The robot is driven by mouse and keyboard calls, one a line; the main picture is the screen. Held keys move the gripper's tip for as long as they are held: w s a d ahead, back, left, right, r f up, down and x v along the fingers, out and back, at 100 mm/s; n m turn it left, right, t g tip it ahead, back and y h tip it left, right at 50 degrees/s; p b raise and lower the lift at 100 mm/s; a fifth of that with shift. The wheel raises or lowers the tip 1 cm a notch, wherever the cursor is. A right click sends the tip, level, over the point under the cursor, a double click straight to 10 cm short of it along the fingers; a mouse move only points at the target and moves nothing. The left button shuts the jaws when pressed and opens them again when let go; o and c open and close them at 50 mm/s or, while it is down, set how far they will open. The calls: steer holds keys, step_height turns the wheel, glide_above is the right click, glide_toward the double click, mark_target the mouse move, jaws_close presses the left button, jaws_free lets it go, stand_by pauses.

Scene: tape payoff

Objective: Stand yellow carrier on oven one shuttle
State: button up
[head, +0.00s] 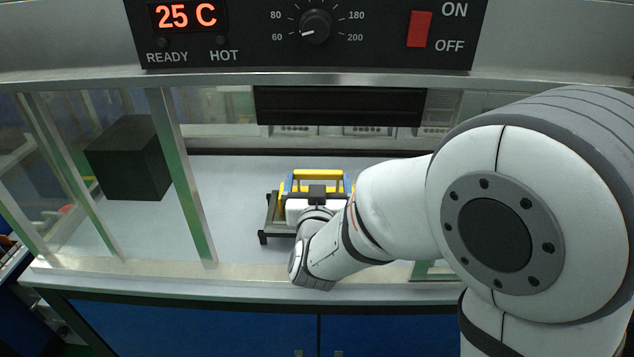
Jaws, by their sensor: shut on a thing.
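The yellow carrier (318,175) is a yellow frame behind my wrist, inside the glass-walled enclosure. My gripper (317,192) is at its near side, shut on it; the fingertips are mostly hidden by my own wrist. A dark grey shuttle (270,222) with short feet stands on the pale floor just below and left of the carrier. The carrier appears over or on the shuttle; I cannot tell whether they touch. Some blue shows at the carrier's upper corners.
A control panel (240,40) above reads 25 C, with a dial (316,26) and a red switch (419,29). A black box (128,158) is at the left by the glass. Green-edged glass posts (182,180) flank the opening. Pale floor (225,190) left of the shuttle is clear.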

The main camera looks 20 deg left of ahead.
steer(key=o, duration=0.8)
steer(key=shift+s+r, duration=0.1)
steer(key=shift+r, duration=0.1)
steer(key=b+v, duration=0.6)
steer(key=v, duration=0.6)
steer(key=shift+f, duration=0.2)
